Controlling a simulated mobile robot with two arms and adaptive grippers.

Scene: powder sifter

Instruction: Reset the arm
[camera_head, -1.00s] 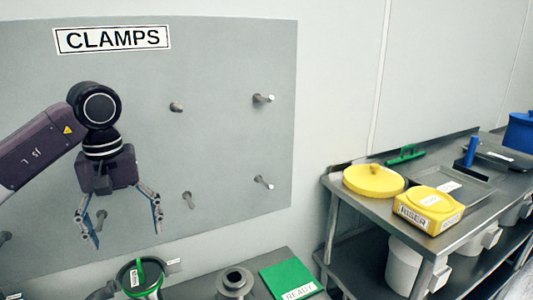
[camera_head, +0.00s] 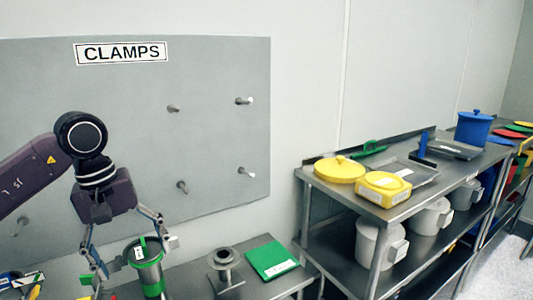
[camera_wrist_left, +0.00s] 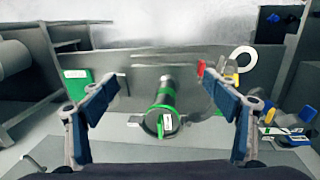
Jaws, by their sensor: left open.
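My left gripper (camera_head: 132,256) hangs in front of the grey clamps board (camera_head: 225,130), fingers pointing down and spread apart. It is open with nothing between its fingers. In the head view its fingers overlap a grey cylinder with green bands (camera_head: 146,268) on the table below; contact is not visible. In the left wrist view the open fingers (camera_wrist_left: 160,85) frame the same cylinder (camera_wrist_left: 162,98), which stands beyond them. My right gripper is in neither current view.
Pegs (camera_head: 244,101) stick out of the board. On the table (camera_head: 190,285) are a grey flanged part (camera_head: 224,268) and a green mat (camera_head: 271,260). A metal shelf (camera_head: 330,190) at right holds a yellow lid (camera_head: 339,170), a yellow riser (camera_head: 384,188) and white containers (camera_head: 432,216).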

